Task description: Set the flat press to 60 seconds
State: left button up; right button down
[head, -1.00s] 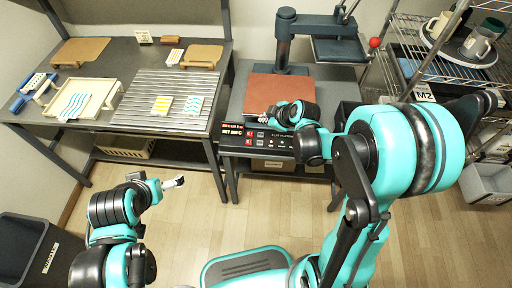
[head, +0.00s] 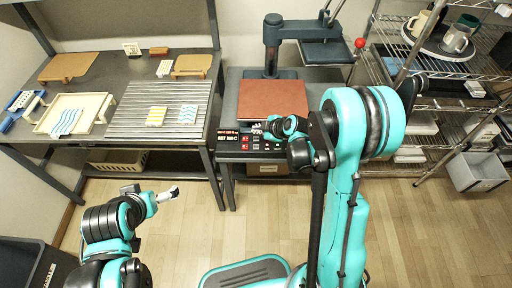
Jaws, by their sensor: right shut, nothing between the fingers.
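The flat press (head: 272,98) stands on the middle bench, with a reddish-brown lower plate and a dark grey post. Its upper plate (head: 326,51) is swung out to the right, with a red knob on its handle. The control panel (head: 236,143) on the front edge has small red displays and buttons; the digits are too small to read surely. My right gripper (head: 258,127) is shut and empty, over the panel's back edge, hiding part of it. Whether it touches a button cannot be told. My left gripper (head: 167,194) hangs over the floor, away from the bench; its opening is unclear.
The left table holds a ribbed metal plate (head: 130,123) with two striped pieces, and a wooden tray (head: 97,113). A wire rack (head: 430,93) with mugs stands at the right. A black bin (head: 30,262) is at lower left. The floor between is clear.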

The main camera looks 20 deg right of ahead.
aim_at(257, 148)
notch_tip(257, 148, down, 8)
jog(key=b, duration=0.5)
jog(key=shift+f+b, duration=0.1)
jog(key=shift+b, duration=0.3)
dwell(0.9)
jog(key=shift+f, duration=0.4)
jog(key=shift+f, duration=0.4)
dwell(0.5)
jog(key=shift+r, duration=0.15)
jog(key=shift+r+p, duration=0.6)
jog(key=shift+r, duration=0.15)
